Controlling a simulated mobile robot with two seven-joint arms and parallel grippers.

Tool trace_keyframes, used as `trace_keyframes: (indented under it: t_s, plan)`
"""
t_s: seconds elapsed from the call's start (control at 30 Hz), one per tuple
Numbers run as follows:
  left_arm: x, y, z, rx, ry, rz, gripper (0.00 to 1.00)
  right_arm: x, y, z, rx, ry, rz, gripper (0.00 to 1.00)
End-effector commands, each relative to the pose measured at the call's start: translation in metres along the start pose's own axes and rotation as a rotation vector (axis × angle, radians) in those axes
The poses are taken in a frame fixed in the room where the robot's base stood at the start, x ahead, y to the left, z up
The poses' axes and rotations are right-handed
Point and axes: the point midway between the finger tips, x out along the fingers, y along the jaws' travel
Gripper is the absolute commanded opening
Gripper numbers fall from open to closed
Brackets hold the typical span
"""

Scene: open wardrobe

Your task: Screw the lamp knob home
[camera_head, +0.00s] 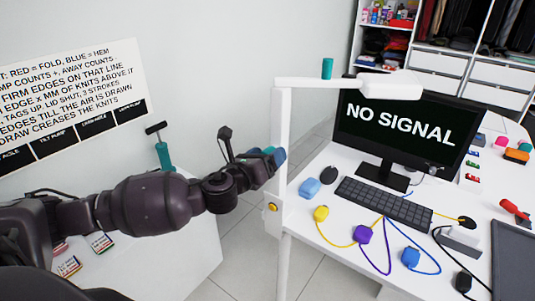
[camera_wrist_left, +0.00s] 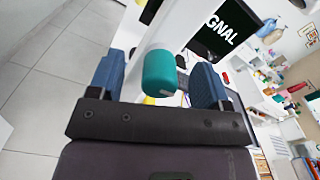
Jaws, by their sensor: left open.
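The lamp has a white post (camera_head: 282,130) with a white arm on top reaching right to a lamp head (camera_head: 388,84). A teal knob (camera_head: 280,156) shows at the side of the post, partly hidden by my left gripper (camera_head: 268,153). In the left wrist view the teal knob (camera_wrist_left: 160,72) is between the two blue fingers of the open left gripper (camera_wrist_left: 160,82), with a gap on each side. How far the knob is screwed in cannot be seen. My right gripper is not in view.
A white desk (camera_head: 330,240) holds a monitor (camera_head: 405,130), a keyboard (camera_head: 385,200) and several coloured pieces with cords. A teal pump-like tool (camera_head: 163,153) stands on the left white table. A yellow button (camera_head: 272,207) is low on the post.

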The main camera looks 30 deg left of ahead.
Motion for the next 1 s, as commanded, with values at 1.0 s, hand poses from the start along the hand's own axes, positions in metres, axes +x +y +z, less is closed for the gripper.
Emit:
trace_keyframes:
  t_s: [1.0]
  plan:
    - [-0.045,0.0,0.0,-0.001,0.001,0.001,0.73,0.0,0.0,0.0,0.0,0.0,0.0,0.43]
